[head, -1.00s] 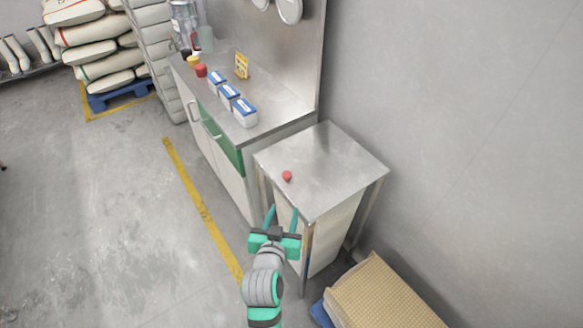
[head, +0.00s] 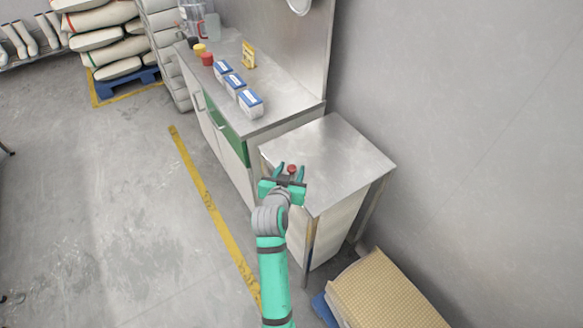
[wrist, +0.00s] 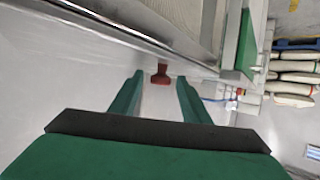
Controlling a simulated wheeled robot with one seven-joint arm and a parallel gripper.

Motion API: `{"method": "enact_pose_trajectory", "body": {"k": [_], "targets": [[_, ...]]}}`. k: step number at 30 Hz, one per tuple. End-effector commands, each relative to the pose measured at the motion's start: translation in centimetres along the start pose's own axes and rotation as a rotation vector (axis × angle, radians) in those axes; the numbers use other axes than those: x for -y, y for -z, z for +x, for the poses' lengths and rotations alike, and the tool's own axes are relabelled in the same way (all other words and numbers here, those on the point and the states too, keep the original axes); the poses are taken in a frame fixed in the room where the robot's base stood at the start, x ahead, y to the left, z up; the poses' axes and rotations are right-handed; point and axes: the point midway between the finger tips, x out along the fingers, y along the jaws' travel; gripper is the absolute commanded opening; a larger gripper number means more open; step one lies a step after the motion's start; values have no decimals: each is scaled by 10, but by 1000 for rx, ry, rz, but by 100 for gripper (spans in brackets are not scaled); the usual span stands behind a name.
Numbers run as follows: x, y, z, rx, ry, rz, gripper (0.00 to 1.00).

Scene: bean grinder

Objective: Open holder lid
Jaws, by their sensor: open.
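A small red knob (head: 292,169) sits on the flat steel top (head: 335,160) of a square stand with metal legs and a pale body; this top appears to be the holder lid and lies flat. My gripper (head: 289,170) is open at the front left edge of that top. In the wrist view, the red knob (wrist: 160,76) shows between the two green fingertips (wrist: 158,78), with a gap on each side. I cannot tell whether it is fully between them in depth. The fingers do not touch it.
A steel counter (head: 285,105) with blue-and-white boxes (head: 235,84) adjoins the stand at the back left. A grey wall (head: 470,120) rises behind. A tan block (head: 385,295) lies at the front right. The floor (head: 110,220) at left is clear.

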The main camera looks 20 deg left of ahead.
Motion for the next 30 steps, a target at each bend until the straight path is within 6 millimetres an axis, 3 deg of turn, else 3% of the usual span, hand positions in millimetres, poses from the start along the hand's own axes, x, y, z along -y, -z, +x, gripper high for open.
{"method": "enact_pose_trajectory", "body": {"k": [6,14,15,20,30], "targets": [[0,0,15,0,0,0,43],[1,0,16,-1,2,-1,43],[1,0,16,-1,2,-1,40],[3,0,16,-1,4,-2,2],[5,9,16,9,12,8,0]]}}
